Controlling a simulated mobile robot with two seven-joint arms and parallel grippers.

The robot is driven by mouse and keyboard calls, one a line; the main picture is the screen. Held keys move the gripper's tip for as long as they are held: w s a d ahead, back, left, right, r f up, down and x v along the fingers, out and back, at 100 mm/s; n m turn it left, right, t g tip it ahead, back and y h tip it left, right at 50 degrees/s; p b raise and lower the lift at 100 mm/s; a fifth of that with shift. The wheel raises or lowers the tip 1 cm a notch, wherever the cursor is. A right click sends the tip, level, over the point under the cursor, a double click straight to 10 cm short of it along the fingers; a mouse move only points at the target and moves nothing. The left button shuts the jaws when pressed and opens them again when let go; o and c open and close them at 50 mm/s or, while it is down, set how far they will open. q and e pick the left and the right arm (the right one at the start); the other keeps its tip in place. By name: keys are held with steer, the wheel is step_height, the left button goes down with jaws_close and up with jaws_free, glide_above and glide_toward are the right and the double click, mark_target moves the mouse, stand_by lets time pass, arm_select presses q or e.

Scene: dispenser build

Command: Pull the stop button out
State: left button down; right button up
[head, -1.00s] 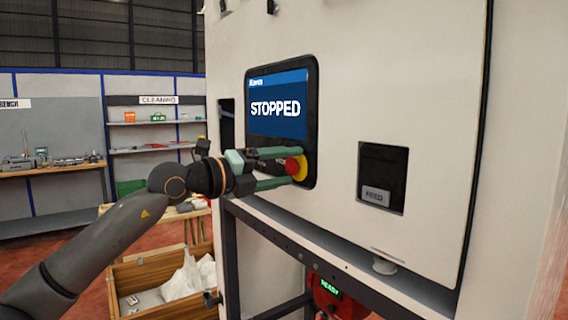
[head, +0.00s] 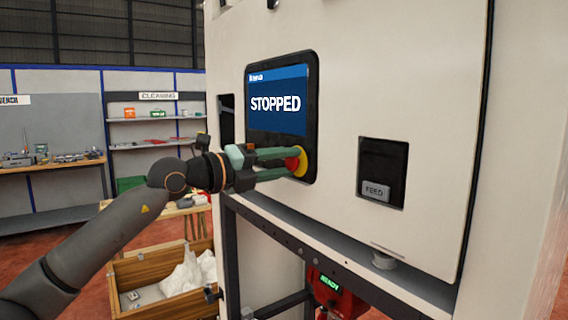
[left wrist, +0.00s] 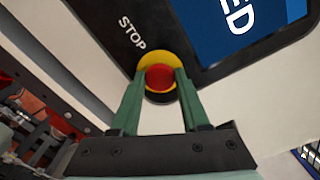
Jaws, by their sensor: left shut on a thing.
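The stop button is a red knob (left wrist: 160,77) on a yellow round base (head: 302,168), low on the black screen panel of the machine. In the left wrist view the word STOP stands beside it. My left gripper (head: 292,161) has its two green fingers on either side of the red knob, shut on it. The fingers partly cover the knob in the head view. The screen (head: 277,103) reads STOPPED. My right gripper is not in view.
A recess with a FEED button (head: 375,190) is to the right of the panel. A red unit (head: 335,296) hangs below the machine. A wooden crate (head: 160,270) with white sacks stands at lower left, with shelves behind.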

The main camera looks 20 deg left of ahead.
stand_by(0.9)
arm_select(q)
steer(key=shift+s+a+f+b, duration=0.15)
steer(key=shift+b, duration=0.3)
steer(key=shift+s+a, duration=0.15)
steer(key=shift+s, duration=0.05)
steer(key=shift+c, duration=2)
jaws_free()
steer(key=shift+s, duration=0.1)
steer(key=b+v, duration=0.4)
steer(key=v, duration=0.8)
steer(key=shift+s+a, duration=0.2)
steer(key=shift+a, duration=0.05)
